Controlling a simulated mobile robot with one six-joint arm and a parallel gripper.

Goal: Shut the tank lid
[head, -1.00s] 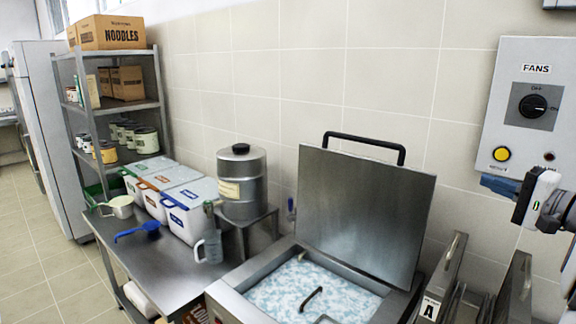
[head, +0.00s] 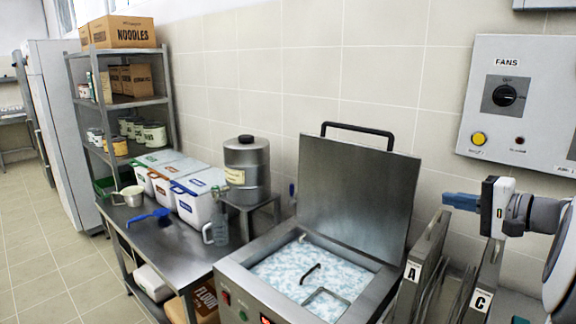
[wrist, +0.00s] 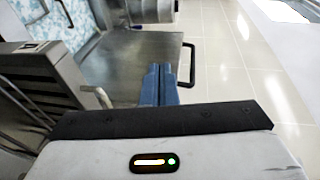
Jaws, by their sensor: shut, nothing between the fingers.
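The tank lid (head: 355,195) stands open and upright at the back of the tank, against the tiled wall, with a black bar handle (head: 357,130) along its top edge. The tank (head: 240,283) is open below it and holds foamy blue-white water with a wire handle in it. My gripper (head: 446,201) is at the right, to the right of the lid and apart from it, its blue fingers pointing left. The fingers are shut and empty. In the wrist view my gripper (wrist: 160,68) shows in front of the lid (wrist: 128,75), with the handle (wrist: 191,62) just right of the fingertips.
Upright panels labelled A (head: 418,262) and C (head: 486,285) stand right of the tank, below my gripper. A grey fan control box (head: 520,100) is on the wall above. A steel urn (head: 246,168) and lidded bins (head: 200,205) stand left.

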